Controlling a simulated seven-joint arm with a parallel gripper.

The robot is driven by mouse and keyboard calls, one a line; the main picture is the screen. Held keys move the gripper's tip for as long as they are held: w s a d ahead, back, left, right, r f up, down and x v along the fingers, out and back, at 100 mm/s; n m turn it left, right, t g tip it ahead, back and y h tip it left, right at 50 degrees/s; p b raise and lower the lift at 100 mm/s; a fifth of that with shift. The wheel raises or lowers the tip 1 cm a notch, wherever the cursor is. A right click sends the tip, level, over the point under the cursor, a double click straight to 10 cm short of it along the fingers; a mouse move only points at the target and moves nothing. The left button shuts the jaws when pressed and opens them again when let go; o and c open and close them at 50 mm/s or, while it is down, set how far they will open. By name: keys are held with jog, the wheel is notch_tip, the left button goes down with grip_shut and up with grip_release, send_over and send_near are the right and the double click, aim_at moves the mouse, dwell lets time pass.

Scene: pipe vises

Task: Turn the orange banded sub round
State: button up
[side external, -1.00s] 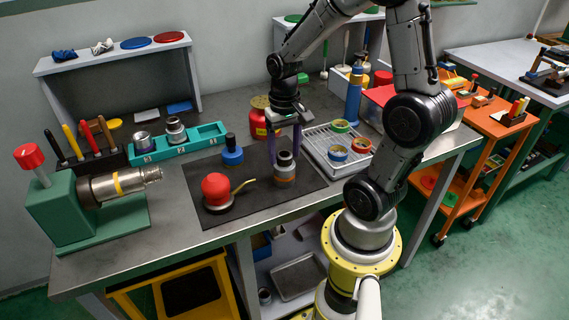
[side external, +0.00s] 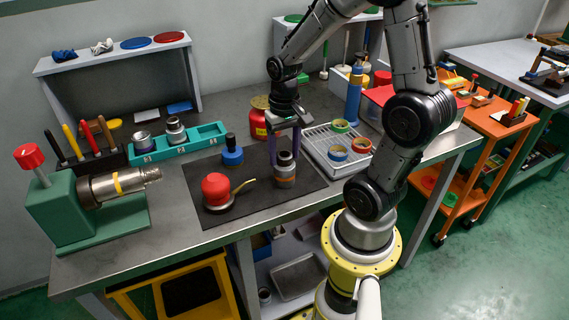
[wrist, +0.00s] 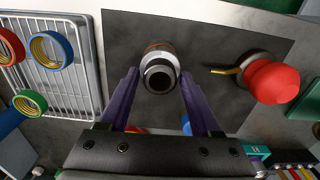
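The orange banded sub (side external: 285,174), a short grey metal cylinder with an orange band, stands upright on the dark mat (side external: 238,209). In the wrist view the sub (wrist: 160,68) is seen from above, with its dark bore showing and a bit of orange at its far edge. My gripper (side external: 284,158) points down over it, with its two purple fingers apart on either side of the sub's upper part. In the wrist view my gripper (wrist: 158,76) is open, and gaps show between the fingers and the sub. Contact lower down cannot be seen.
A red-topped pot with a brush (side external: 215,190) and a blue bottle (side external: 232,152) stand left on the mat. A wire tray with coloured rings (side external: 325,160) is close on the right. A green vise (side external: 62,208) holding a pipe (side external: 108,187) stands far left.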

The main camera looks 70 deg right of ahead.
jog(key=m, duration=0.8)
jog(key=shift+m, duration=0.4)
jog(key=m, duration=0.4)
jog(key=shift+m, duration=2.2)
grip_shut()
